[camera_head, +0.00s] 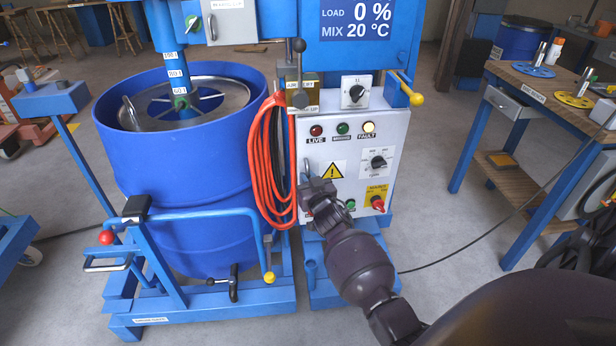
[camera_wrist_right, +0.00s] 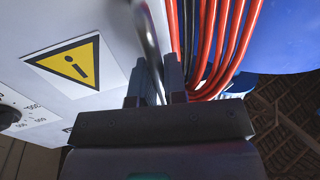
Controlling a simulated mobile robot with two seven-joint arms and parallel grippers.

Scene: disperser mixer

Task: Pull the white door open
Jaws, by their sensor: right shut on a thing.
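The white door (camera_head: 325,207) is the front of the control cabinet in the middle of the head view, with lamps, a knob and a yellow warning triangle on it. It appears closed. A metal bar handle (camera_head: 307,168) stands at its left edge. My right gripper (camera_head: 311,186) is at this handle and hides its lower part. In the right wrist view, the fingers (camera_wrist_right: 157,78) are shut on the handle bar (camera_wrist_right: 147,32), and the white door (camera_wrist_right: 35,25) lies to the left. My left gripper is not in view.
Orange and red cables (camera_head: 272,160) hang close to the left of the handle. A blue drum (camera_head: 185,175) stands further left, with a blue bar (camera_head: 200,214) in front. A workbench (camera_head: 545,85) stands at the right. Floor shows between cabinet and workbench.

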